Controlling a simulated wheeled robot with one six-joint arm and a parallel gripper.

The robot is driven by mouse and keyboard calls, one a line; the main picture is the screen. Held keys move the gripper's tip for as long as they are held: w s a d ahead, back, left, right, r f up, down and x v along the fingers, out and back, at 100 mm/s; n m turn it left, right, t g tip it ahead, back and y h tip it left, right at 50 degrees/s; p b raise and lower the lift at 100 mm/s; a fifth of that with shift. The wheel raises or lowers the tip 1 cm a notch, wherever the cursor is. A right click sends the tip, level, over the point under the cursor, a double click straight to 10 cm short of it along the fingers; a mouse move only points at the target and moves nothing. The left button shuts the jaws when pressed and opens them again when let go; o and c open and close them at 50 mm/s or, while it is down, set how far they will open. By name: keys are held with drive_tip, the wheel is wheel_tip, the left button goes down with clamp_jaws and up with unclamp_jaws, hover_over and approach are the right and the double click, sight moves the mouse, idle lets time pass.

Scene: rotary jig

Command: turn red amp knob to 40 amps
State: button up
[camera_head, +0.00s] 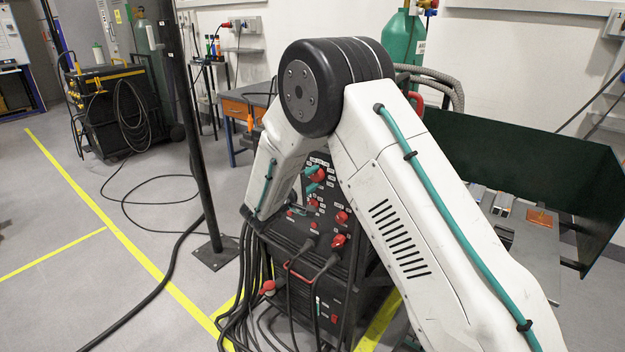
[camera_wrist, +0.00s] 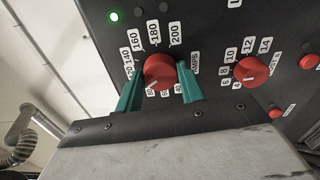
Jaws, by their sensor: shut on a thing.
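The red amp knob (camera_wrist: 159,70) sits on the dark panel of the welding machine in the wrist view, inside a ring of white number labels. Readable labels include 120, 140, 160, 180 and 200, with AMPS to the right; those below are partly hidden. My gripper (camera_wrist: 160,76) has one teal finger on each side of the knob and is shut on it. In the head view the knob (camera_head: 318,174) shows small between the teal fingers, partly covered by my arm.
A second red knob (camera_wrist: 251,71), labelled about 4 to 14, sits close to the right finger. Plugs and black cables (camera_head: 335,258) hang from the machine's lower front. A dark post (camera_head: 200,150) stands left; a green metal screen (camera_head: 520,165) stands right.

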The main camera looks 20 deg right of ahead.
drive_tip(key=n, duration=0.4)
drive_tip(key=shift+a+r+n, duration=0.1)
drive_tip(key=shift+n, duration=0.2)
drive_tip(key=n, duration=0.3)
drive_tip(key=shift+n, duration=0.4)
drive_tip(key=n, duration=0.4)
drive_tip(key=shift+w+r, duration=0.1)
drive_tip(key=shift+a+n, duration=0.1)
drive_tip(key=shift+n, duration=2)
drive_tip(key=shift+w, duration=0.1)
drive_tip(key=shift+r, duration=0.1)
drive_tip(key=o, duration=1)
drive_tip(key=shift+c, duration=0.2)
drive_tip(key=shift+o, duration=0.2)
